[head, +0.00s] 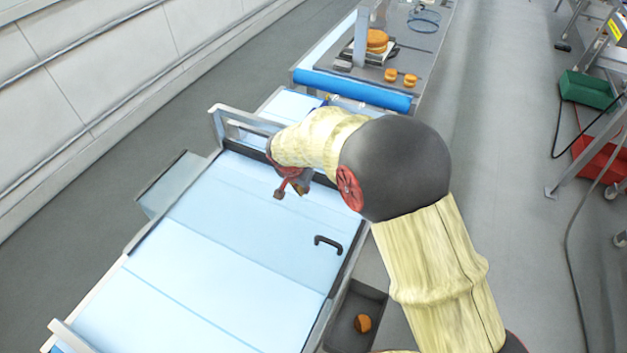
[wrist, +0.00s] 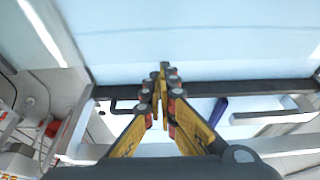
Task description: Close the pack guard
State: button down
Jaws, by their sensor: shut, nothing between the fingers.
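A pale blue guard panel (head: 240,225) with a black handle (head: 328,243) near its right edge covers the machine in the head view. I cannot tell how far open it is. My gripper (head: 287,190) is over the far part of the panel, up and to the left of the handle, and apart from the handle. In the wrist view my gripper (wrist: 163,95) has its yellow fingers together, with nothing between them. The pale panel (wrist: 190,40) fills the top of that view, and the fingertips overlap its dark edge. I cannot tell whether they touch it.
Beyond the panel are a blue roller (head: 352,88) and a conveyor with orange-brown rounds (head: 377,40). A dark bin (head: 358,305) holding one round sits beside the machine at the right.

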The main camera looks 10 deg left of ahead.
aim_at(286, 224)
jog(key=s+a+b, duration=0.1)
jog(key=s, duration=0.3)
jog(key=s+a+b, duration=0.1)
jog(key=s+b, duration=0.1)
jog(key=s, duration=0.2)
jog(key=s+a+b, duration=0.2)
jog(key=s, duration=0.2)
jog(key=shift+s+a, duration=0.1)
jog(key=shift+s, duration=0.05)
